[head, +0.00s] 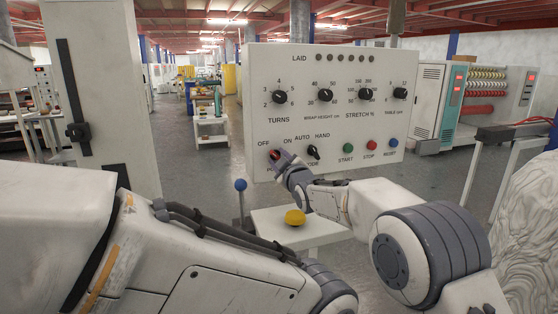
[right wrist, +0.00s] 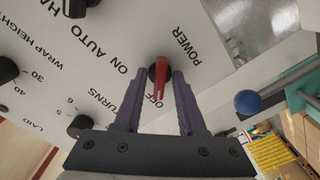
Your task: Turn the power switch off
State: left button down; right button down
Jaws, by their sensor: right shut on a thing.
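The red power switch (head: 275,154) is on the lower left of the grey control panel (head: 430,65), under the OFF and ON labels. In the right wrist view the red handle (right wrist: 159,76) sits on a dark round base, and its long end lies beside the word OFF. My right gripper (head: 279,159) is at the panel face, with its fingers on either side of the switch. In the right wrist view the gripper (right wrist: 158,84) is shut on the handle. My left arm crosses the lower left of the head view, but its gripper is not in view.
The black mode knob (head: 313,152) is just right of my right gripper. Green (head: 348,148), red (head: 370,145) and blue (head: 391,143) buttons sit farther right. A blue ball-topped lever (head: 240,185) and a yellow button (head: 295,217) stand below the panel.

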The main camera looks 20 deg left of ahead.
jog(key=c, duration=0.9)
grip_release()
jog(key=shift+a+r, duration=0.1)
jog(key=shift+o, duration=0.2)
jog(key=shift+s+d, duration=0.45)
jog(key=b+v, duration=0.2)
jog(key=v, duration=0.7)
jog(key=shift+s, duration=0.15)
